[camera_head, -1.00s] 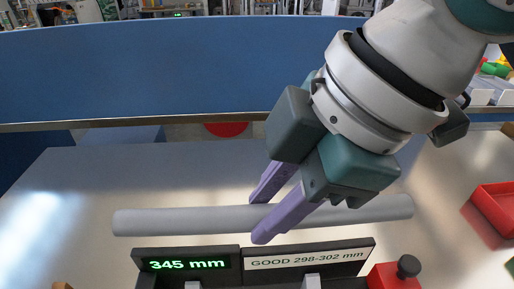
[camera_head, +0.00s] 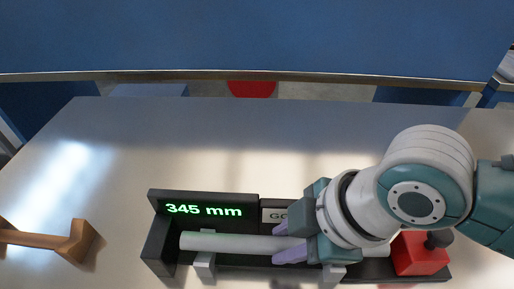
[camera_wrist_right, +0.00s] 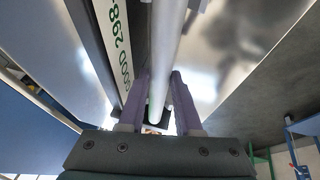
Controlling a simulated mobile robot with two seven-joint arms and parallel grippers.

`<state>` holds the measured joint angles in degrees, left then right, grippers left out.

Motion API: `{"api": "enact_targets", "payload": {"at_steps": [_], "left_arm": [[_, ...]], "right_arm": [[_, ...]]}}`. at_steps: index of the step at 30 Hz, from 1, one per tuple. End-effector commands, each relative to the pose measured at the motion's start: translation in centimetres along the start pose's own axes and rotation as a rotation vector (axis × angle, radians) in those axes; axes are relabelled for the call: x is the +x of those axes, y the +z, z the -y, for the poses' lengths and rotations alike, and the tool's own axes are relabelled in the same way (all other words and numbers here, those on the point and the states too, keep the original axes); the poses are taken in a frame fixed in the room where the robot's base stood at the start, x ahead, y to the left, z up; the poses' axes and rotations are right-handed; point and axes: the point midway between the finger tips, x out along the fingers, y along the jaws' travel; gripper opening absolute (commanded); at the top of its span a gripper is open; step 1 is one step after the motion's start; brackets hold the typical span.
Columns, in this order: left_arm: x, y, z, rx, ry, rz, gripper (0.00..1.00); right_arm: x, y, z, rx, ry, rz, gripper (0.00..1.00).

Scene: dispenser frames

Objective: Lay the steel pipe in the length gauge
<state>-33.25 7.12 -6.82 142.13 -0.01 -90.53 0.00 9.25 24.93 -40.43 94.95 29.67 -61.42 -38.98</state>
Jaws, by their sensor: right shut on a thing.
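The steel pipe (camera_head: 230,243) is a light grey cylinder lying lengthwise over the length gauge (camera_head: 159,226), in front of its dark back panel. The green display reads 345 mm. My right gripper (camera_head: 291,247) is shut on the pipe right of its middle, purple fingers on both sides. In the right wrist view the pipe (camera_wrist_right: 172,50) runs between the fingers (camera_wrist_right: 158,104). The pipe is at the grey supports (camera_head: 205,264); I cannot tell whether it touches them. My gripper hides part of the pipe and of the GOOD label. My left gripper is not in view.
A red block with a black knob (camera_head: 420,254) sits at the gauge's right end. A wooden stand (camera_head: 75,241) is at the left. The table (camera_head: 200,140) behind the gauge is clear up to the blue partition (camera_head: 250,35).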

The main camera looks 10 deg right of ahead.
Motion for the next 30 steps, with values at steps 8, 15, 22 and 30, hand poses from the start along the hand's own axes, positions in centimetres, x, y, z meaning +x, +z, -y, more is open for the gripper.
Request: {"api": "enact_targets", "payload": {"at_steps": [8, 15, 22, 30], "left_arm": [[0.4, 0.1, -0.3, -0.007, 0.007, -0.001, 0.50], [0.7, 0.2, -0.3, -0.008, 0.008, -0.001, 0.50], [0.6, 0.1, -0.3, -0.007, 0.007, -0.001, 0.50], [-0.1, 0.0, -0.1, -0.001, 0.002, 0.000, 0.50]], "right_arm": [[1.4, 0.5, 0.3, -0.001, 0.002, -0.002, 0.00], [1.7, 0.7, 0.4, -0.001, 0.000, 0.000, 0.34], [1.6, 0.7, 0.4, 0.000, 0.000, 0.000, 0.45], [0.3, 0.6, 0.2, 0.000, 0.001, 0.001, 0.45]]}}
